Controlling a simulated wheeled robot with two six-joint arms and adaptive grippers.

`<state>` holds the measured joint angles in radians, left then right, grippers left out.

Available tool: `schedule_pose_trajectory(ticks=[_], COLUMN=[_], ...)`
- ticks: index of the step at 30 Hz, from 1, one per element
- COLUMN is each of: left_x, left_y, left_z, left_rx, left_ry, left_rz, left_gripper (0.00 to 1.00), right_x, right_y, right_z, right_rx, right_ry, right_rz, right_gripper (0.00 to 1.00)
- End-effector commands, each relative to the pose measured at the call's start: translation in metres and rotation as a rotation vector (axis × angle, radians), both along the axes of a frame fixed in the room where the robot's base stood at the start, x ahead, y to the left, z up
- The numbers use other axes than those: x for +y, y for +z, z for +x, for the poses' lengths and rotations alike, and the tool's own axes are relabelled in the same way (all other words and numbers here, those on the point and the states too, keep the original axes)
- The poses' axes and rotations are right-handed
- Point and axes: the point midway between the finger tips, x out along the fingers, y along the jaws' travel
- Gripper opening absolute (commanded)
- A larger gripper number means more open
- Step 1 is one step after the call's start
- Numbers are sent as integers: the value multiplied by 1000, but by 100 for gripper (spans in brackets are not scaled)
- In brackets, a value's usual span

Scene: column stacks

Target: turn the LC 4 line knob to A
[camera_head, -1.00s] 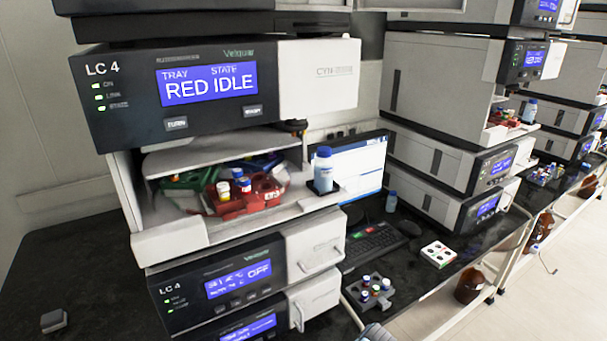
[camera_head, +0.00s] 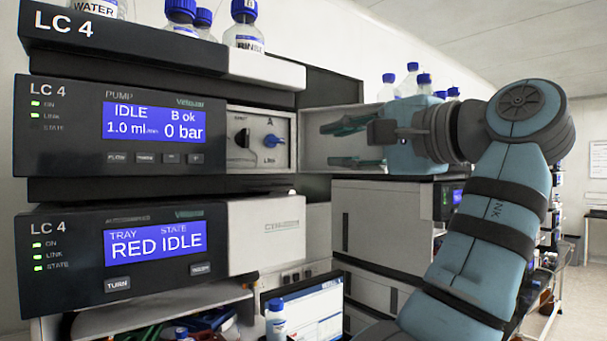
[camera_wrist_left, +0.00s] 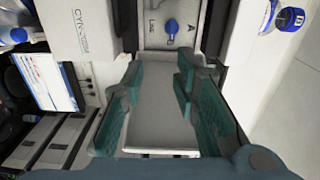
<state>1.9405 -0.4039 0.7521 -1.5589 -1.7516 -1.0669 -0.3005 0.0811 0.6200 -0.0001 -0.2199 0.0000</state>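The LC 4 pump (camera_head: 65,120) is in the head view; its screen reads IDLE, B ok, 0 bar. The blue line knob (camera_head: 273,141) is in the recess right of the screen, with A above it and a label below. Its pointed end seems to face right. In the left wrist view the knob (camera_wrist_left: 171,27) is ahead, beyond the fingertips, with A to its right. My left gripper (camera_head: 328,146) is open, right of the knob and apart from it; its spread fingers also show in the left wrist view (camera_wrist_left: 160,78). My right gripper is not in view.
A black knob (camera_head: 241,138) sits left of the blue one. A pale open door panel (camera_head: 312,150) stands behind my fingers, right of the recess. Blue-capped bottles (camera_head: 243,30) stand on top. The autosampler (camera_head: 70,240) is below, reading RED IDLE.

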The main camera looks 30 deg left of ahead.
Motion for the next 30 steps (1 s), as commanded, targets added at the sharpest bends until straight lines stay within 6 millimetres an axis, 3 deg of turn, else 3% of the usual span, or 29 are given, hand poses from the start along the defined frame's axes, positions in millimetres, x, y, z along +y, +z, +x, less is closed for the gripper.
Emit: schedule_pose_trajectory(ticks=[1, 3, 8, 17, 24, 30], left_x=[-1, 0, 13, 54, 114, 134], left_y=[14, 22, 28, 32, 22, 20], left_z=[-10, -14, -7, 2, 20, 27], left_rx=[8, 22, 24, 27, 23, 23], left_ry=[11, 17, 12, 17, 18, 15], left_rz=[17, 29, 29, 30, 33, 32], left_gripper=[28, 28, 28, 28, 28, 28], right_x=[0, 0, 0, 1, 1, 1], right_y=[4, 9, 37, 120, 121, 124], right_z=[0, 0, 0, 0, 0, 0], right_rx=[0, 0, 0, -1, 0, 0], right_ry=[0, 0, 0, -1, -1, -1], right_rz=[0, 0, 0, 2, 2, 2], right_gripper=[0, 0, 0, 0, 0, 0])
